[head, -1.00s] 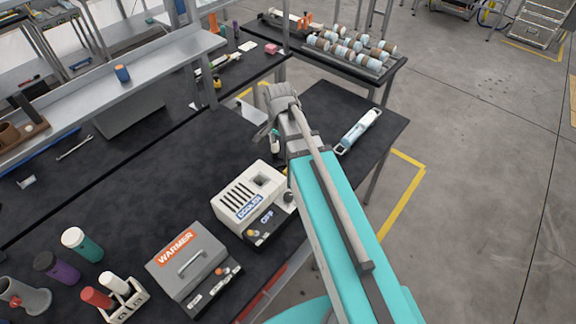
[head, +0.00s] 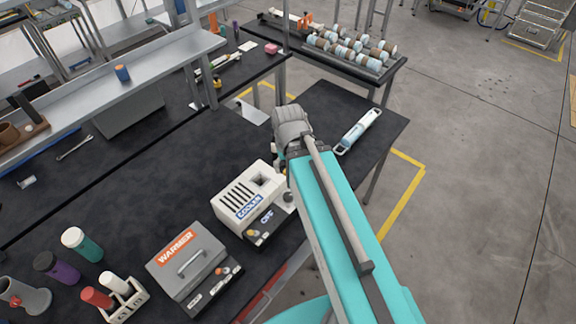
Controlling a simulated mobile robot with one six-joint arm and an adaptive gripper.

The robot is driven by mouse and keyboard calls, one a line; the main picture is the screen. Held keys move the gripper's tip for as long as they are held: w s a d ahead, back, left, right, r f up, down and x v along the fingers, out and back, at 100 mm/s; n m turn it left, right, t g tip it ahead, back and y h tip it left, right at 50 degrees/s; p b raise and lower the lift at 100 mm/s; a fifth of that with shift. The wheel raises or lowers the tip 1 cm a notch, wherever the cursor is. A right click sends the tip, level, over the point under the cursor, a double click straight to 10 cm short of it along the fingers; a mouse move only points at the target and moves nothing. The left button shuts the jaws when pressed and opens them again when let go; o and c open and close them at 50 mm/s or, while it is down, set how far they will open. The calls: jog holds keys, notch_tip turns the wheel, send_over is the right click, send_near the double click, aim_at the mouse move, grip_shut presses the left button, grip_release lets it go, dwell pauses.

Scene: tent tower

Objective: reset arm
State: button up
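My arm reaches up from the bottom right over the black workbench (head: 230,160). Its grey wrist end is just right of and behind the white cooler box (head: 240,190), which is labelled COOLER and OFF. The fingers of my gripper are hidden behind the wrist, so I cannot see whether it is open or shut, or whether it holds anything.
A grey warmer box (head: 182,258) stands left of the cooler. Several tubes and a white rack (head: 125,300) stand at the lower left. A pale blue cylinder with end handles (head: 358,131) lies near the bench's right end. A rear table (head: 330,50) holds several rolls.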

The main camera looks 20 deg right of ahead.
jog(key=shift+f, duration=0.1)
jog(key=shift+f+b, duration=1.1)
jog(key=shift+b, duration=0.1)
dwell(0.6)
